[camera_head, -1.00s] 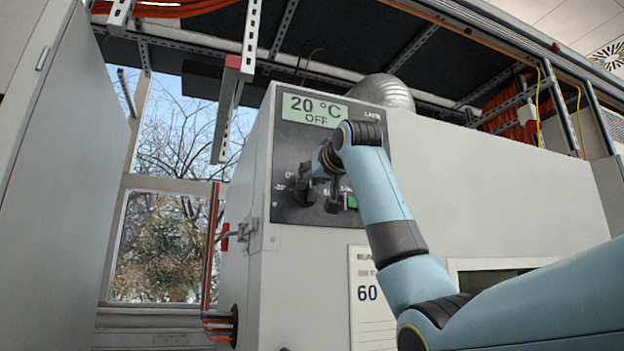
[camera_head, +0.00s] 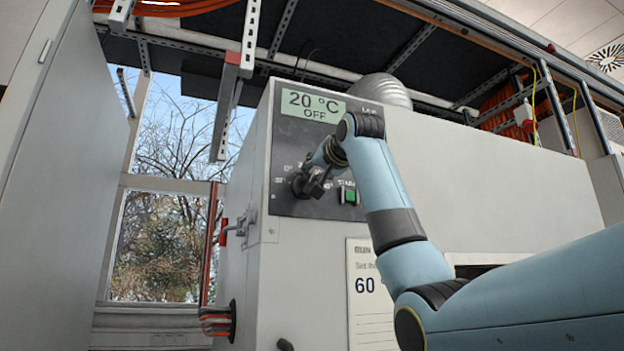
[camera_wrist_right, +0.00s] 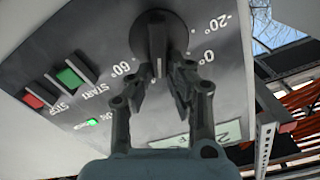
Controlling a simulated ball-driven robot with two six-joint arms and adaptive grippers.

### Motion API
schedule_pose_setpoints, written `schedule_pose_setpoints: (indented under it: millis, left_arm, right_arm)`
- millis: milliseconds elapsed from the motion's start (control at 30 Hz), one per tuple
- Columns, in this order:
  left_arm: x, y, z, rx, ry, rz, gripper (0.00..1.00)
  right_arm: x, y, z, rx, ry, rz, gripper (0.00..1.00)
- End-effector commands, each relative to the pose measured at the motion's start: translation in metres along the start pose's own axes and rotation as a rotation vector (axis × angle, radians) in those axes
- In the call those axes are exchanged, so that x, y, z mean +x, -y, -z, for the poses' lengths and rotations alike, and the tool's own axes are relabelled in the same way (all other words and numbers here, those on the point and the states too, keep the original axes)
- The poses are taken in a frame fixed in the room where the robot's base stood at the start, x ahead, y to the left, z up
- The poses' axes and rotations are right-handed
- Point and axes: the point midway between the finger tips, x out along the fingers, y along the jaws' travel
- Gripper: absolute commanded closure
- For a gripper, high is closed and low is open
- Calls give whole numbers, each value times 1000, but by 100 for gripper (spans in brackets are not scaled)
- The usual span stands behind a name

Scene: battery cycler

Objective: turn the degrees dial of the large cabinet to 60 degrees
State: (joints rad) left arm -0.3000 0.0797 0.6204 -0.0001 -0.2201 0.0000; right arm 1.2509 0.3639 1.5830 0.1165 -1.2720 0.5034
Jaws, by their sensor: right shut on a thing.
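The large cabinet (camera_head: 480,170) has a dark control panel with a display (camera_head: 312,107) reading "20 °C OFF". The black degrees dial (camera_wrist_right: 160,32) shows in the wrist view, with marks -20°, 0° and 60° around it. Its pointer line lies between the 0° and 60° marks. My right gripper (camera_wrist_right: 158,78) is shut on the dial's grip bar, one finger on each side. In the head view my right gripper (camera_head: 312,180) is at the panel and hides part of the dial. My left gripper is not in view.
A green START button (camera_wrist_right: 74,70) and a red STOP button (camera_wrist_right: 42,95) sit beside the dial. A paper sheet (camera_head: 368,300) with "60" hangs below the panel. A metal strut (camera_head: 232,110) hangs at the left.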

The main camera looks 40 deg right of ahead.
Motion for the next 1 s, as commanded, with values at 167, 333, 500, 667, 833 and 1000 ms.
schedule_pose_setpoints:
  millis: [167,333,500,667,833,1000]
  left_arm:
    - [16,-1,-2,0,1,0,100]
    - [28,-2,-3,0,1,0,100]
    - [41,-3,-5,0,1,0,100]
    - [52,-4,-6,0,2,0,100]
    - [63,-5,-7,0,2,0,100]
    - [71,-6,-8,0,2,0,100]
  right_arm:
    - [0,-6,-2,167,-3,-1,100]
    - [0,-11,-4,329,-2,-1,100]
    - [0,-15,-5,491,-2,-1,100]
    - [0,-18,-7,635,-2,0,100]
    - [0,-20,-10,769,-1,-1,100]
    - [0,-22,-11,872,-1,-1,100]
